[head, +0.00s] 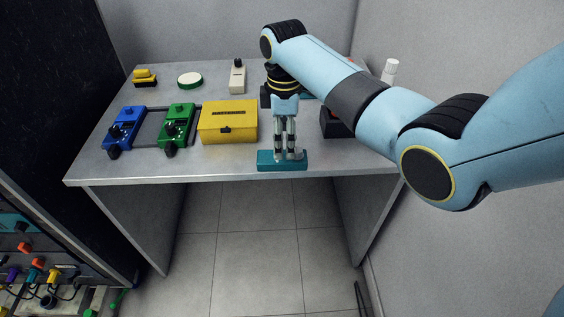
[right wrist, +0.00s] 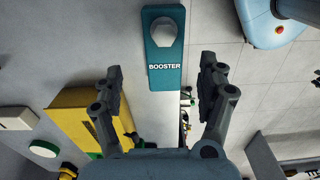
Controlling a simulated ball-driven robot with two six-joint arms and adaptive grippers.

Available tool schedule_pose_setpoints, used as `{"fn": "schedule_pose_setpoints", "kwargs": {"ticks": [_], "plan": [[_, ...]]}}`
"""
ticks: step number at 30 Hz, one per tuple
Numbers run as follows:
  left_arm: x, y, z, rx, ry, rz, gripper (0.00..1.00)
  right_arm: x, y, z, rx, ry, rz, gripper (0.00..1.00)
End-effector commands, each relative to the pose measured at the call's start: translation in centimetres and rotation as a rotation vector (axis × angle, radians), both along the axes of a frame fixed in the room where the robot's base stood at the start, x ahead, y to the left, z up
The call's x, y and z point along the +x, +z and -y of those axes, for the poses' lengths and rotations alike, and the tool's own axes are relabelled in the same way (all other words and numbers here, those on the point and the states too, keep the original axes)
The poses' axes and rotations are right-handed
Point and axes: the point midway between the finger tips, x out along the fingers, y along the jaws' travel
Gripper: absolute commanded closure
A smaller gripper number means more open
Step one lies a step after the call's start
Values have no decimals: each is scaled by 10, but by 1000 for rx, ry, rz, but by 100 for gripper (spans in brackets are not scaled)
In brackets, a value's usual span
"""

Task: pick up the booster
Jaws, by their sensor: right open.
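The booster (head: 268,161) is a teal box at the table's front edge in the head view. In the right wrist view the booster (right wrist: 165,75) shows white BOOSTER lettering and a pale round knob near its far end. My right gripper (head: 289,151) points down over the booster, its fingers covering part of it in the head view. In the right wrist view the right gripper (right wrist: 162,72) is open and empty, with one finger on each side of the booster's lettered end and gaps between. Whether the fingertips reach down to its height is unclear. My left gripper is not in view.
A yellow case (head: 228,122) stands left of the booster, with a green pedal (head: 177,125) and a blue pedal (head: 123,128) further left. A dark box (head: 335,122) is to the right. A pale device (head: 237,78) and a round green-rimmed item (head: 190,80) lie behind.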

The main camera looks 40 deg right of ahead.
Motion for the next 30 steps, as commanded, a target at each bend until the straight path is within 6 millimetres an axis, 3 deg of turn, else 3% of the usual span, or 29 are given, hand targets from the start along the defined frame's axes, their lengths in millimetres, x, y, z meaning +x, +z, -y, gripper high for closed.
{"fn": "schedule_pose_setpoints", "kwargs": {"ticks": [9, 13, 21, 30], "plan": [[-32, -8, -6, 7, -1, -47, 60, -1, -41, -12, 0, 0, -1, 25], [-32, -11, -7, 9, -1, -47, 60, -1, -54, -11, 0, 0, 0, 25], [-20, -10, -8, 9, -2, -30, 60, -1, -55, -11, -1, 0, 1, 26], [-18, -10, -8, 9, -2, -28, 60, -1, -55, -11, -1, 0, 1, 66]]}}
